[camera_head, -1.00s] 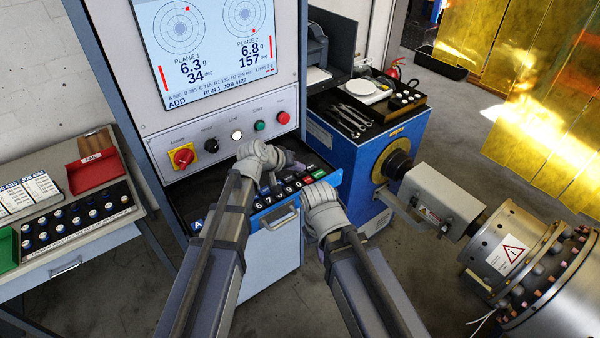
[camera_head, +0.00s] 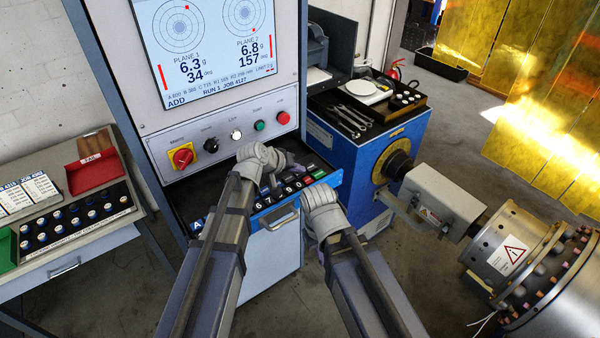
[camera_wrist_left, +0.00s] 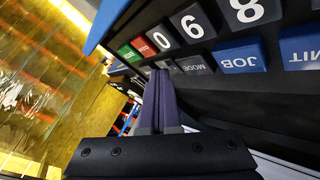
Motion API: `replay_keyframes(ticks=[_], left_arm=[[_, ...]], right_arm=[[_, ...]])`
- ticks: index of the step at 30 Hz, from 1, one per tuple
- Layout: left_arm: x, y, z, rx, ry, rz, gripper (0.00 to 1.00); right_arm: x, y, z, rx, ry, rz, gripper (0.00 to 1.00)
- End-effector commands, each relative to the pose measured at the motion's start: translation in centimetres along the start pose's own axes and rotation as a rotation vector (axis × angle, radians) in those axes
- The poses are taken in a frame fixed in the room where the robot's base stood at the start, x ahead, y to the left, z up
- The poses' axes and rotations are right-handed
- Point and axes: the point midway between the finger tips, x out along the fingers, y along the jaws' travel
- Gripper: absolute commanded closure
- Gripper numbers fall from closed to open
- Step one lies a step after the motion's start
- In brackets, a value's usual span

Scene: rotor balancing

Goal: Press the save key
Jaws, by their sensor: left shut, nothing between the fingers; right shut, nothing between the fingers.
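The keyboard tray (camera_head: 333,179) juts out below the console, its keys partly covered by my arms. My left gripper (camera_head: 284,163) is shut and empty, low over the keys. In the left wrist view its closed fingertips (camera_wrist_left: 158,78) are at a small grey key (camera_wrist_left: 168,66) beside the MODE key (camera_wrist_left: 193,66); contact cannot be told. A green key (camera_wrist_left: 128,53) and a red key (camera_wrist_left: 143,46) lie just beyond. I cannot read a save label on any key. My right gripper (camera_head: 322,208) is in front of the tray, shut, its fingertips mostly hidden.
The screen (camera_head: 205,50) shows two plane readings and "RUN 1 JOB 4127". Below it are a red rotary switch (camera_head: 182,157) and several buttons. The blue machine (camera_head: 345,155) with a rotor shaft stands right. A weights table (camera_head: 75,245) stands left.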

Motion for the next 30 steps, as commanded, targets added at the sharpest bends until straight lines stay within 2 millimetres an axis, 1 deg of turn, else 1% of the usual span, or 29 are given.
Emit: replay_keyframes(ticks=[12, 23, 26, 30], left_arm=[[-1.3, 0.9, -0.9, 0.0, 0.0, 0.0, 1.0], [-1.3, 0.9, -0.9, 0.0, 0.0, 0.0, 1.0], [-1.6, 1.2, -1.2, 0.0, 0.0, 0.0, 1.0], [-2.5, 1.8, -1.8, 0.0, 0.0, 0.0, 1.0]], right_arm=[[-1.8, 0.2, 0.1, 0.0, 0.0, 0.0, 1.0], [-1.8, 0.2, 0.1, 0.0, 0.0, 0.0, 1.0], [-2.3, 0.2, 0.1, 0.0, 0.0, 0.0, 1.0], [-3.6, 0.3, 0.2, 0.0, 0.0, 0.0, 1.0]])
